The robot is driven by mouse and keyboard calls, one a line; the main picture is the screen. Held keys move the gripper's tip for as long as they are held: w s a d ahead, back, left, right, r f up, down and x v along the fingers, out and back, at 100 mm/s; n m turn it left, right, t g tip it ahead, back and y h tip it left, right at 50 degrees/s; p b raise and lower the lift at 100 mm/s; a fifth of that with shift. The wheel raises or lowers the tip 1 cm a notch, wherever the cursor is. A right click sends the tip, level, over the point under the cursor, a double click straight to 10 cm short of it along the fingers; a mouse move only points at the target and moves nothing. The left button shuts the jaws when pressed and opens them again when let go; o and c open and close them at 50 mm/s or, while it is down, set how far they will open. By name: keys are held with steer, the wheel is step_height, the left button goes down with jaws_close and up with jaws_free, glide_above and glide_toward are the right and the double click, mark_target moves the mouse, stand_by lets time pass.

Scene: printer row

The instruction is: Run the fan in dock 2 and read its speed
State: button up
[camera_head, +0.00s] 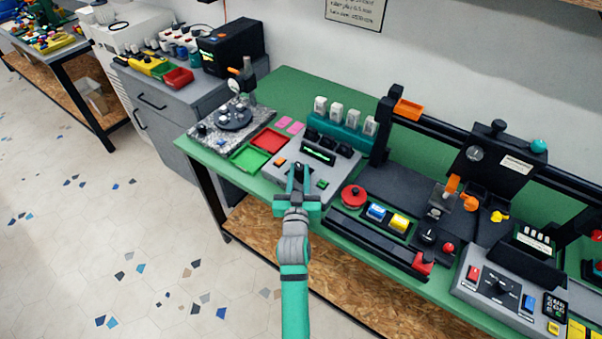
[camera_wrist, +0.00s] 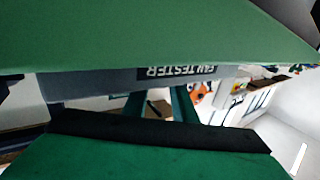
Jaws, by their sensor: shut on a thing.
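The grey fan tester (camera_head: 338,180) sits on the green bench. It has a lit green display (camera_head: 318,152), an orange button (camera_head: 280,162) and a green button (camera_head: 323,184). Black docks (camera_head: 330,141) line its back; I cannot tell their numbers or read the display. My gripper (camera_head: 299,179) is at the tester's front part, its fingers around a small dark knob-like part (camera_head: 299,167). In the wrist view, my gripper (camera_wrist: 158,98) reaches past the tester's front face (camera_wrist: 100,86), labelled FAN TESTER; the held part is hidden there.
Left of the tester are a red tray (camera_head: 269,139), a green tray (camera_head: 250,158) and a round-plate fixture (camera_head: 236,117). White units (camera_head: 337,112) stand in a teal rack behind. A dark machine with a red knob (camera_head: 353,196) is close on the right.

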steer(key=shift+a+m+h, duration=0.15)
steer(key=shift+m+h, duration=0.85)
steer(key=shift+h, duration=0.9)
steer(key=shift+w+a+m+g+h, duration=0.1)
steer(key=shift+a+m+g+h, duration=0.15)
steer(key=shift+m+g+h, duration=0.8)
steer(key=shift+w+a+m+g+h, duration=0.1)
steer(key=shift+a+m+g+h, duration=0.2)
steer(key=shift+m+h, duration=1.45)
steer(key=m+g+h, duration=0.2)
steer(key=g+h, duration=0.1)
steer(key=h, duration=0.1)
steer(key=shift+w, duration=0.15)
steer(key=shift+a+m+g+h, duration=0.15)
steer(key=shift+m+g+h, duration=0.75)
steer(key=shift+g+h, duration=0.1)
steer(key=shift+f+g, duration=0.15)
steer(key=shift+g, duration=0.1)
